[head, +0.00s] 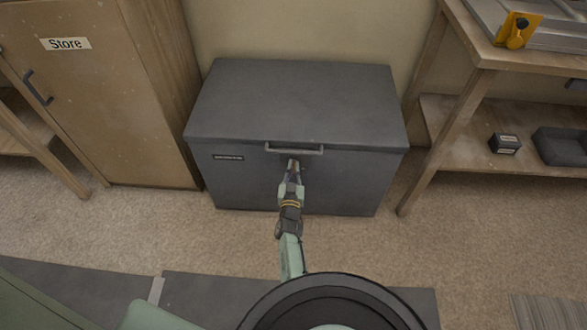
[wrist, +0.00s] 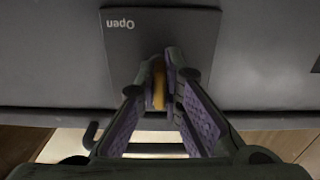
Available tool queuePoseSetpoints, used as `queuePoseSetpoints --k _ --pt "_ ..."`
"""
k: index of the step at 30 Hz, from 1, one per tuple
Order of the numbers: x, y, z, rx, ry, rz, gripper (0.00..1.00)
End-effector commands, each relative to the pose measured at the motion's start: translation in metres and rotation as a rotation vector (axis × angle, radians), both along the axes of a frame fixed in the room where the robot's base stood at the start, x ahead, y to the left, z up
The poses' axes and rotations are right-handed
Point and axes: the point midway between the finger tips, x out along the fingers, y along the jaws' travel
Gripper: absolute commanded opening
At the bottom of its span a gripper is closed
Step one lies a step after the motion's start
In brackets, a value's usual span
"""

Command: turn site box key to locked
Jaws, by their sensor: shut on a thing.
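The site box (head: 295,100) is a dark grey chest with its lid shut, standing on the floor against the wall. A bar handle (head: 294,149) runs along its front upper edge. My gripper (head: 293,165) reaches the box's front face just below that handle. In the wrist view my gripper (wrist: 164,80) is shut on a brass-coloured key (wrist: 158,84), between the two purple-padded fingers. Behind it is a dark plate (wrist: 135,40) with the word "Open", upside down in this view. The fingers hide much of the key and the plate's lower middle, so the lock mark is not visible.
A wooden cabinet (head: 80,90) marked "Store" stands close on the left. A wooden bench (head: 470,100) with a lower shelf stands on the right, holding a small black box (head: 505,144) and a dark tray (head: 562,146).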

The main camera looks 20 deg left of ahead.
Motion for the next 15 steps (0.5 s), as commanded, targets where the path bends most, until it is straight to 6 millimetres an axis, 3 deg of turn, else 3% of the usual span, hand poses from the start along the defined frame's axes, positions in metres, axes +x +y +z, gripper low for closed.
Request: queuePoseSetpoints --k 2,3,11,15 --pt "0.0020 0.0002 0.0028 0.000 -0.005 -0.001 0.00" --pt "0.0020 0.0002 0.0028 0.000 -0.005 -0.001 0.10" --pt "0.0009 0.0001 0.0012 0.001 -0.002 0.000 0.27" --pt "0.0005 0.0001 0.0008 0.000 -0.001 0.000 0.28"
